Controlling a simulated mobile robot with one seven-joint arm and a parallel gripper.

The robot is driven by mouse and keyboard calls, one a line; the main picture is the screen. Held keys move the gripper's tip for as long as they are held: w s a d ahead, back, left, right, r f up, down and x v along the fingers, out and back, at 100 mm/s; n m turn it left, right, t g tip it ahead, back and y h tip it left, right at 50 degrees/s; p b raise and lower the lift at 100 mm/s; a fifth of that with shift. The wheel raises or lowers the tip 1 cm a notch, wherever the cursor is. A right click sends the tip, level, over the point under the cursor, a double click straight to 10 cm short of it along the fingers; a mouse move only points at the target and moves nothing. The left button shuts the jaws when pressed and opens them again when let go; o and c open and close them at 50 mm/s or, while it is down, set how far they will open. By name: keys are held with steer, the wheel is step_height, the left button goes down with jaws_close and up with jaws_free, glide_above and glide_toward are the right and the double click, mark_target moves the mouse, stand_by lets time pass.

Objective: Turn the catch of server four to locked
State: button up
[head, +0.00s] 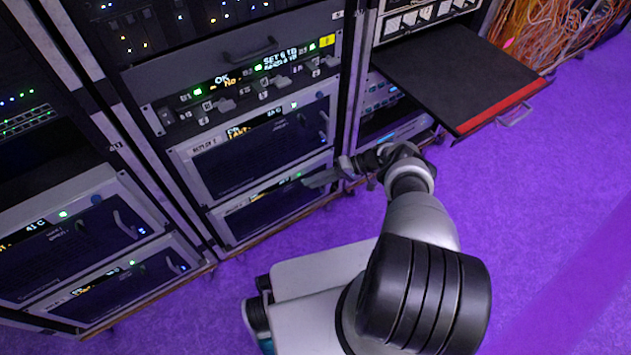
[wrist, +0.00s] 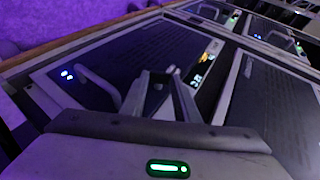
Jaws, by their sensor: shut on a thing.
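My gripper (head: 312,182) reaches the front of the lowest server (head: 262,212) in the middle rack in the head view. In the wrist view my gripper (wrist: 162,82) is in front of a dark server face (wrist: 120,62) with a curved handle (wrist: 98,90) to the left and a lit display (wrist: 200,68) to the right. The fingers are closed on a small part of this face, likely the catch, which they hide. Its turn angle cannot be made out. I cannot read a number that marks this as server four.
Another server (head: 258,150) with a handle sits just above. A pull-out shelf (head: 455,75) with a red edge sticks out to the right of my arm. Orange cables (head: 565,30) hang at the upper right. The purple floor (head: 560,180) on the right is clear.

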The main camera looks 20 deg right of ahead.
steer(key=o, duration=1)
steer(key=shift+o, duration=0.2)
steer(key=v, duration=1.2)
steer(key=shift+c, duration=0.2)
